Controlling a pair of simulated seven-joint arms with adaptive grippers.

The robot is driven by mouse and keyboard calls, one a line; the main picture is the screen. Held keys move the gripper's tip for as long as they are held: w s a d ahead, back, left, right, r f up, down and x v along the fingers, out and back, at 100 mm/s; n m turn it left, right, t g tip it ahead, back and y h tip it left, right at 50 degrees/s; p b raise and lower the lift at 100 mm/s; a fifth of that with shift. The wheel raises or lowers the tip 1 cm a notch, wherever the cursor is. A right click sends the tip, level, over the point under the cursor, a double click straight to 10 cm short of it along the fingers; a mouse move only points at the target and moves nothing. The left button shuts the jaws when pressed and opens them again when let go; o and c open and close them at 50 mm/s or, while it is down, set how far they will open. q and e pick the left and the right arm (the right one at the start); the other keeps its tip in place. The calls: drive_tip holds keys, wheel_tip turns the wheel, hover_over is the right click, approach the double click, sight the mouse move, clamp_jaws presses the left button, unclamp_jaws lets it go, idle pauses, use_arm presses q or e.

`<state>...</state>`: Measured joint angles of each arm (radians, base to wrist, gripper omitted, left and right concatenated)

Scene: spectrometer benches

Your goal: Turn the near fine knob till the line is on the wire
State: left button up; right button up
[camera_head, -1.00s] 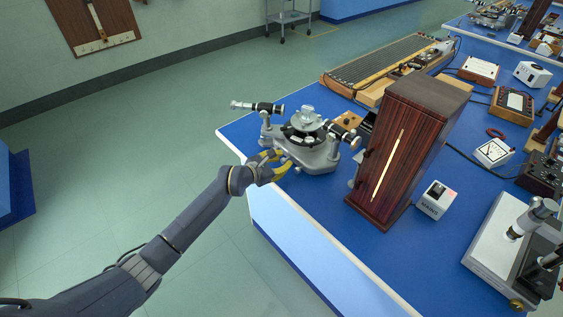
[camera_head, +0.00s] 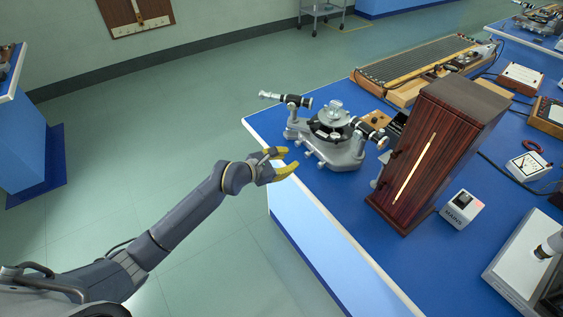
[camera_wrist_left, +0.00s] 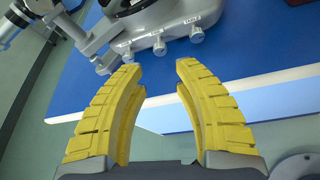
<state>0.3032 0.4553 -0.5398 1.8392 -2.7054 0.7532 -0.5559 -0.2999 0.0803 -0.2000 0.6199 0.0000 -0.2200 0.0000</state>
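The spectrometer (camera_head: 335,150), a grey base with a round table and two black-and-silver tubes, stands at the bench's near left corner. The line and wire are not visible. My right gripper is not in view.
A tall wooden cabinet (camera_head: 425,160) with a glowing slit stands right of the spectrometer. A white box (camera_head: 462,209) sits beside it, and a long ribbed apparatus (camera_head: 420,65) lies behind.

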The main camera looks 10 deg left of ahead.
use_arm(q)
drive_tip(key=shift+v, duration=1.4)
